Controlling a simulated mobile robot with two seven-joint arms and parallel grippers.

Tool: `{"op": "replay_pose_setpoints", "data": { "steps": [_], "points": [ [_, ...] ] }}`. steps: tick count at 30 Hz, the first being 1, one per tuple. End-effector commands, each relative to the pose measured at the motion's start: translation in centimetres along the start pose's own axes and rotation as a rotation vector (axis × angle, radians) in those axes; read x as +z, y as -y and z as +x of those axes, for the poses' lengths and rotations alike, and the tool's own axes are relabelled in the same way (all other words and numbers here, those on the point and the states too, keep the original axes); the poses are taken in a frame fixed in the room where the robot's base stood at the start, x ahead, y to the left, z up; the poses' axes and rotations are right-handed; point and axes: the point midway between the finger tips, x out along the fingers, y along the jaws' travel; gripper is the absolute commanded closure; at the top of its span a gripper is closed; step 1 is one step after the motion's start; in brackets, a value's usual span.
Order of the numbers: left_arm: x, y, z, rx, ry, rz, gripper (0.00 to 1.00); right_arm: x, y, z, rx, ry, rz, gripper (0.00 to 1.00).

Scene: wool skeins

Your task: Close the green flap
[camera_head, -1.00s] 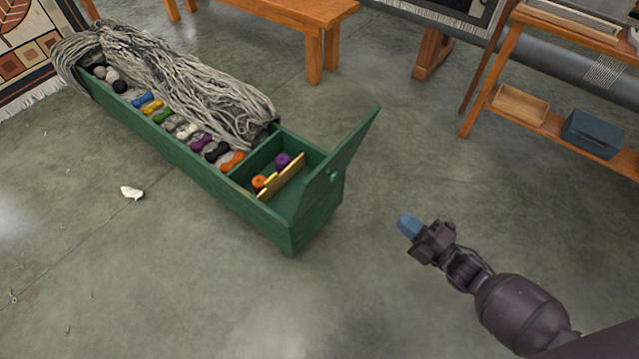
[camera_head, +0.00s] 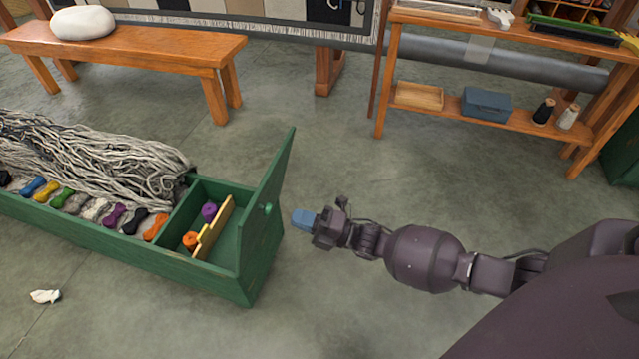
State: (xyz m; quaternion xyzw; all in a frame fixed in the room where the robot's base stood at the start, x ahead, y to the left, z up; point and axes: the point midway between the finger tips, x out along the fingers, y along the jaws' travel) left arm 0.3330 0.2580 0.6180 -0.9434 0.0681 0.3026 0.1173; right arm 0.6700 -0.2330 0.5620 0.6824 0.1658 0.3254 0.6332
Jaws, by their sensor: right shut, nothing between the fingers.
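The green flap (camera_head: 269,190) stands raised, nearly upright and tilted slightly outward, at the right end of a long green box (camera_head: 205,279). A small round green knob (camera_head: 266,208) sits on its right-hand face. The compartment beside the flap is open on top. My right gripper (camera_head: 301,219) is shut and empty, with blue fingertips pointing left at the flap's outer side. A small gap shows between the fingertips and the flap in this view. My left gripper is out of view.
The compartment holds orange and purple wool (camera_head: 209,210) and a yellowish board (camera_head: 214,227). Grey yarn (camera_head: 100,155) and several coloured skeins fill the rest of the box. A wooden bench (camera_head: 140,50) and a shelf (camera_head: 460,107) stand behind. A pale scrap (camera_head: 45,296) lies on the floor.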

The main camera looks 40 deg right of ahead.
Motion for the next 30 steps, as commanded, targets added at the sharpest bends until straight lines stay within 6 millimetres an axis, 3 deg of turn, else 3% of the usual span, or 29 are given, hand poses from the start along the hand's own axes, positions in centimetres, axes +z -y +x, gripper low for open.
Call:
{"op": "replay_pose_setpoints", "data": {
  "steps": [3,10,30],
  "points": [
    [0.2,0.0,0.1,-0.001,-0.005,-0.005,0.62,-0.1,0.2,1.8,-0.001,-0.001,0.002,1.0],
    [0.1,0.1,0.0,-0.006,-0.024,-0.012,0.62,-0.1,0.1,4.0,-0.001,0.0,0.002,1.0],
    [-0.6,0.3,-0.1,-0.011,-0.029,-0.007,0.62,0.1,-0.7,5.3,-0.026,-0.001,-0.002,1.0]
  ]
}}
